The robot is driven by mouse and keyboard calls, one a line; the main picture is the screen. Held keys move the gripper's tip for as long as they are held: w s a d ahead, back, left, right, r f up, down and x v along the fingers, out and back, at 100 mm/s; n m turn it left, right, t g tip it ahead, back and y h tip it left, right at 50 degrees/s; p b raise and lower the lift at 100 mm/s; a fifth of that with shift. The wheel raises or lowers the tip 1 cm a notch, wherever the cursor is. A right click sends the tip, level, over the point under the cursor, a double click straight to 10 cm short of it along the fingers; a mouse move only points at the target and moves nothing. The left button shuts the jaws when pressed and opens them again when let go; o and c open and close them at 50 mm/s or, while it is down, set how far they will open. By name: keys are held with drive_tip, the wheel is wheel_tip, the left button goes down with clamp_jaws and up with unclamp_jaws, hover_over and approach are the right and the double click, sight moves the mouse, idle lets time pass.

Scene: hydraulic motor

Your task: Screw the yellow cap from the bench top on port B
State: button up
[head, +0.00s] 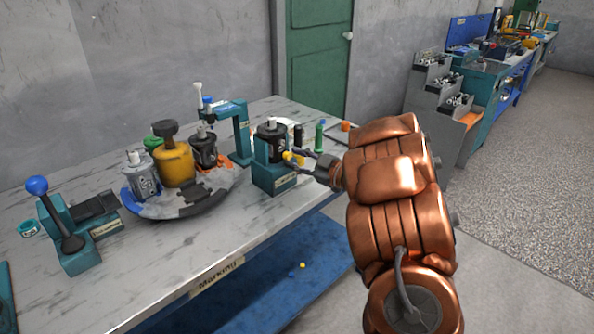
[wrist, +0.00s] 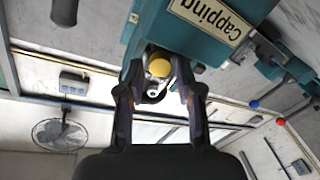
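The black motor (head: 270,136) stands upright in the teal capping fixture (head: 274,176) near the bench's right end. A yellow cap (head: 291,158) shows at the motor's side, facing my gripper (head: 306,161). In the wrist view the yellow cap (wrist: 159,67) lies between and slightly beyond the fingertips of my gripper (wrist: 160,88). The fingers stand apart, with a visible gap on each side of the cap. The cap appears to be at the motor's side port; its thread and exact seating are hidden. The fixture's "Capping" label (wrist: 210,17) is close to the fingers.
A teal press frame (head: 236,125) stands left of the fixture. A round tray (head: 190,205) holds several motors. Small bottles (head: 319,134) stand behind my gripper. A small yellow object (head: 302,265) lies on the blue lower shelf (head: 275,285).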

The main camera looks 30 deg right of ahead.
drive_tip(key=shift+f+n+b, duration=0.3)
drive_tip(key=shift+n+b, duration=0.3)
drive_tip(key=shift+b, duration=0.4)
drive_tip(key=shift+r+n+b, duration=0.25)
drive_tip(key=shift+n+b, duration=0.25)
drive_tip(key=shift+b, duration=0.15)
drive_tip(key=shift+r, duration=0.1)
drive_tip(key=shift+r, duration=0.15)
clamp_jaws()
drive_tip(key=shift+m+p, duration=0.4)
drive_tip(key=shift+p, duration=0.8)
unclamp_jaws()
drive_tip(key=shift+w+a+f, duration=0.1)
drive_tip(key=shift+f, duration=0.1)
